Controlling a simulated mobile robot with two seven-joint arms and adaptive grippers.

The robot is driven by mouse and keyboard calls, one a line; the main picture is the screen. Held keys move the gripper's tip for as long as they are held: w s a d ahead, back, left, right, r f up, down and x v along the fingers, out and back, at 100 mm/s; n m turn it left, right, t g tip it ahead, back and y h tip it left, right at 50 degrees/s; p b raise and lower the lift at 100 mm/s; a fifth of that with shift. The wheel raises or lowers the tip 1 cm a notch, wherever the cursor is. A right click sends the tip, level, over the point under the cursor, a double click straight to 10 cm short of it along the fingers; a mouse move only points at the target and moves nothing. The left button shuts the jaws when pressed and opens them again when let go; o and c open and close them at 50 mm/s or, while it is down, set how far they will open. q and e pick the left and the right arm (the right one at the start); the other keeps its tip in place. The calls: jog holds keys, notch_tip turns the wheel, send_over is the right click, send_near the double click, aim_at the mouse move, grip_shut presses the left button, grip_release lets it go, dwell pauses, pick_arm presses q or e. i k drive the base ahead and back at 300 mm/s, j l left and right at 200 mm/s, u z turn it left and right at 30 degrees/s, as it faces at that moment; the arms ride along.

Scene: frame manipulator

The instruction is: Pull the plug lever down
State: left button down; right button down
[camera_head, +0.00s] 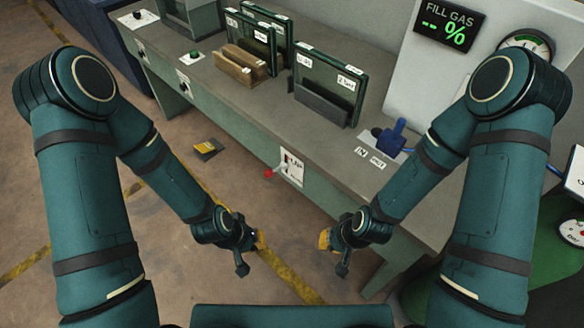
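A small lever with a red knob (269,173) sticks out from a white plate (291,168) on the bench's front face. The plate carries a dark label. A blue valve-like part with an upright handle (395,132) stands on the bench top near the panel. I cannot tell for certain which of these is the plug lever. My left gripper (261,240) is below and left of the red knob, apart from it. My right gripper (325,239) is below and right of the knob, also apart. Both have orange tips facing each other; their opening is too small to judge.
The grey bench (225,105) runs diagonally across the view. Dark framed panels (327,80) stand in holders on it. A fill gas display (449,24) and gauge (525,42) are at the back right. A yellow-black object (208,148) lies on the floor.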

aim_at(268, 173)
jog(key=i+j, duration=0.15)
jog(key=j, duration=0.2)
jog(key=i+j+u, duration=0.1)
jog(key=j, duration=0.3)
jog(key=i+j, duration=0.15)
jog(key=j, duration=0.2)
jog(key=i+j+u, duration=0.1)
jog(key=j, duration=0.25)
